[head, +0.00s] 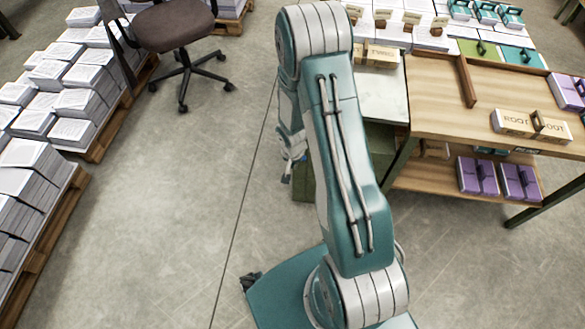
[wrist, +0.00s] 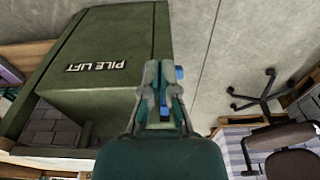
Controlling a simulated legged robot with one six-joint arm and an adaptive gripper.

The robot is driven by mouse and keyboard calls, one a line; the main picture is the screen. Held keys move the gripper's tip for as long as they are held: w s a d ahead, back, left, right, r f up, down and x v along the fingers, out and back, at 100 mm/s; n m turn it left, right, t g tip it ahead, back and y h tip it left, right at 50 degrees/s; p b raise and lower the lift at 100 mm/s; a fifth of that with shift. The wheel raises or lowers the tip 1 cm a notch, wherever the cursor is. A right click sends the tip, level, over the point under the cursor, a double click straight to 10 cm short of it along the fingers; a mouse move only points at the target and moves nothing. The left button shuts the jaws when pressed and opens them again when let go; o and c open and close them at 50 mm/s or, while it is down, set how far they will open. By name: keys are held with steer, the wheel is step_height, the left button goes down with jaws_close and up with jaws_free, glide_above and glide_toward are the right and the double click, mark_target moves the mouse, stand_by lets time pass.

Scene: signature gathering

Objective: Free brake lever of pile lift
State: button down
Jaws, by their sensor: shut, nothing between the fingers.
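The pile lift is a dark green box lettered "PILE LIFT" (wrist: 105,103) filling the left of the wrist view. Its green side also shows low behind my arm in the head view (head: 303,188). My gripper (wrist: 161,68) is shut and empty, beside the lift's edge in the wrist view. A small blue piece (wrist: 179,72) shows just right of the fingertips; it may be the brake lever, partly hidden by a finger. I cannot tell if the fingers touch it. In the head view my gripper (head: 289,172) is partly hidden by my arm.
A swivel chair (head: 174,28) stands at the upper left. Paper stacks on pallets (head: 72,184) line the left side. A wooden table (head: 440,110) with boxes stands right of the lift. The concrete floor left of my arm is clear.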

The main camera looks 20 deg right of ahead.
steer(key=shift+s+a+r, duration=0.45)
steer(key=shift+s+r, duration=0.15)
steer(key=shift+s, duration=0.05)
steer(key=shift+s+a+r, duration=0.45)
steer(key=shift+s+r, duration=0.15)
steer(key=shift+s, duration=0.05)
